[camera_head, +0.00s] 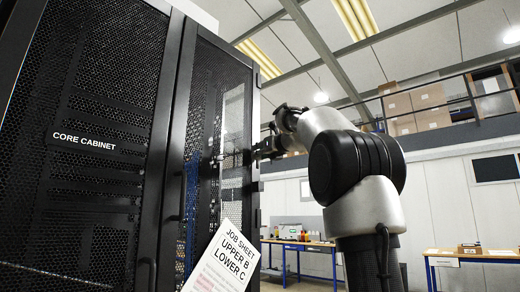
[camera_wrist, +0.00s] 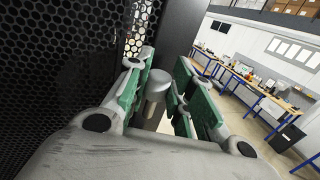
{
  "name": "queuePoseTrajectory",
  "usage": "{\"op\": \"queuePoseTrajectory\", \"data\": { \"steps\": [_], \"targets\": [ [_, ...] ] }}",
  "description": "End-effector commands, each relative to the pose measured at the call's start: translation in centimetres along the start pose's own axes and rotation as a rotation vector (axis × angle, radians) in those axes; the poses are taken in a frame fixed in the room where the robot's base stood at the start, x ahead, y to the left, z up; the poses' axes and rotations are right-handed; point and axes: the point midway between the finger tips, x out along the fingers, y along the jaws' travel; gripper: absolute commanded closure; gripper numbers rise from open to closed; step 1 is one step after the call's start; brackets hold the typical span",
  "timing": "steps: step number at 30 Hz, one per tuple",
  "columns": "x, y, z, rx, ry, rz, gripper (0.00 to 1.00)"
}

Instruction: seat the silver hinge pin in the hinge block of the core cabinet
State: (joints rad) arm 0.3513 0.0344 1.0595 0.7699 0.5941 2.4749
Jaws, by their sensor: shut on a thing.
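The core cabinet (camera_head: 100,110) fills the left of the head view, with black perforated doors and a white name label. My gripper (camera_head: 258,153) is at the right edge of the cabinet's right door. In the wrist view my gripper (camera_wrist: 160,92) shows green pads on both sides of the silver hinge pin (camera_wrist: 157,84), and it is shut on the pin. The pin has a round head and a narrower shank below; its lower end is hidden. The perforated door also shows in the wrist view (camera_wrist: 70,45). I cannot make out the hinge block clearly in either view.
A job sheet (camera_head: 222,262) reading "Upper B, Lower C" is in front of the right door. Workbenches (camera_head: 300,245) with equipment stand well behind. A dark post (camera_wrist: 182,40) rises just beyond the pin. The floor to the right is open.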

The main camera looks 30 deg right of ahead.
Motion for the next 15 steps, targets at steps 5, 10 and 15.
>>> {"op": "queuePoseTrajectory", "data": {
  "steps": [5, 10, 15],
  "targets": [
    [-0.1, 0.0, -1.8, 0.0, 0.0, -0.001, 1.0],
    [-0.1, 0.0, -3.1, -0.001, 0.0, 0.0, 1.0],
    [-0.2, 0.0, -3.8, -0.001, -0.001, -0.001, 1.0]
  ]
}}
